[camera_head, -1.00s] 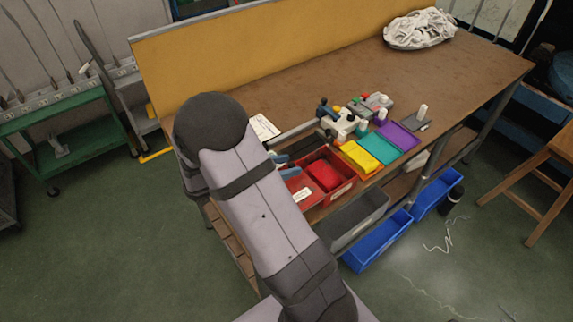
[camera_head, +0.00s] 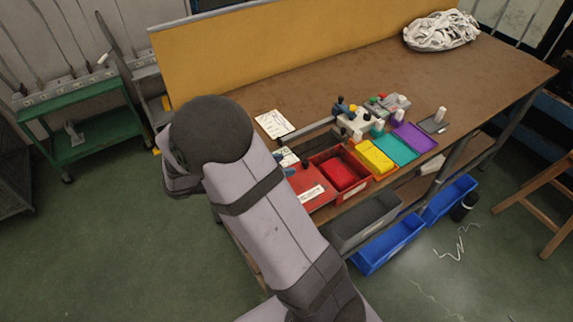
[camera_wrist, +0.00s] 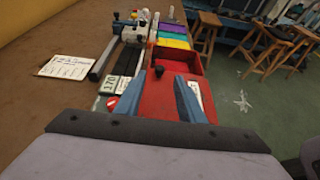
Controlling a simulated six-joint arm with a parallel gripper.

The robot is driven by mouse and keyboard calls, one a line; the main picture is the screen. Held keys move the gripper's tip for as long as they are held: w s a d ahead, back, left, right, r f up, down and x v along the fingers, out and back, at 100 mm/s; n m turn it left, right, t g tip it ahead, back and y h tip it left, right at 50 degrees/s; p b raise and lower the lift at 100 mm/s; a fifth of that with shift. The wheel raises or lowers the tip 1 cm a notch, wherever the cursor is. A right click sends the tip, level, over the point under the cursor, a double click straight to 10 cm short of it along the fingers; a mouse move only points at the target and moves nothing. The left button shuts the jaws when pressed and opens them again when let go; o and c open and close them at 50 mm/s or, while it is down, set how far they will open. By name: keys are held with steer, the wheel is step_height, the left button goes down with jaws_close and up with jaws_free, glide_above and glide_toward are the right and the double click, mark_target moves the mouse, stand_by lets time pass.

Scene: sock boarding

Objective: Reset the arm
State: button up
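My gripper (camera_wrist: 157,92) shows in the wrist view as two blue fingers standing well apart, with nothing held between them. It hangs over the red tray (camera_wrist: 167,93), near the front edge of the bench. In the head view my arm crosses the lower middle and hides most of the gripper. The workbench (camera_head: 330,80) has a brown top and a yellow back panel.
A red bin (camera_head: 340,178) holds a red block, beside yellow, teal and purple pads. A white card (camera_head: 274,123) lies on the bench near a small fixture (camera_head: 358,121). A white heap (camera_head: 441,30) sits at the far right. Blue bins (camera_head: 388,243) hang below.

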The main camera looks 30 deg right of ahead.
steer(key=shift+a, duration=0.15)
stand_by(0.3)
steer(key=s+m+y, duration=0.1)
steer(key=s, duration=0.1)
steer(key=s+m+g+y+p, duration=0.1)
steer(key=s+m, duration=0.1)
steer(key=s+a+m+g+y, duration=0.1)
steer(key=s, duration=0.2)
steer(key=shift+f+m+y+p, duration=0.25)
steer(key=shift+m+y+p, duration=0.05)
steer(key=shift+y+p, duration=0.1)
steer(key=s+a+m+t+y+p, duration=0.1)
steer(key=s+a+m+y, duration=0.2)
steer(key=a+m+y, duration=0.2)
steer(key=s+a+m+t+y+p, duration=0.1)
steer(key=s+a+m+y+p, duration=0.1)
steer(key=s+a+m+y, duration=0.2)
steer(key=a+r+m, duration=0.1)
steer(key=a+m, duration=0.2)
steer(key=m, duration=0.1)
steer(key=shift+y, duration=0.4)
